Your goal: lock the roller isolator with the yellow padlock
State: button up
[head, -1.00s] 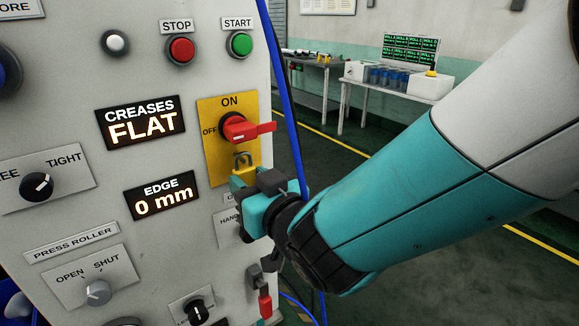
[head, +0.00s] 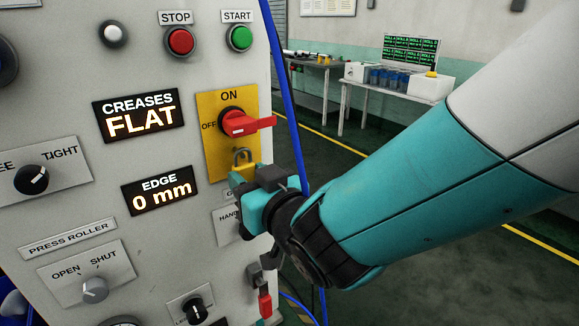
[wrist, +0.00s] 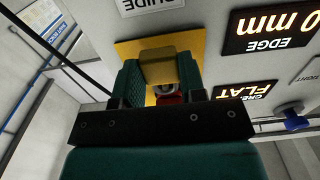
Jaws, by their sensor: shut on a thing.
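The roller isolator is a yellow plate (head: 211,145) marked ON at the top and OFF at the left, with a red handle (head: 246,124) sticking out to the right. My gripper (head: 242,178) is shut on the yellow padlock (head: 243,167), just below the handle and in front of the plate's lower part. The padlock's shackle points up and appears apart from the handle. In the wrist view, the padlock (wrist: 157,67) sits between my two fingers, with part of the red handle (wrist: 168,98) showing near it. The fingers hide much of the padlock's body in the head view.
A blue cable (head: 287,100) hangs along the panel's right edge, behind my gripper. STOP (head: 180,42) and START (head: 239,38) buttons are above the isolator. A red-tipped hanging item (head: 265,303) is below my gripper. Open floor lies to the right.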

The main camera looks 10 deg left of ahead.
jog(key=shift+a, duration=0.1)
jog(key=shift+x, duration=0.8)
jog(key=shift+f+b, duration=0.25)
jog(key=shift+b, duration=0.45)
dwell(0.3)
jog(key=o, duration=1)
jog(key=shift+r, duration=0.1)
jog(key=shift+b+v, duration=4.3)
jog(key=shift+v, duration=4.5)
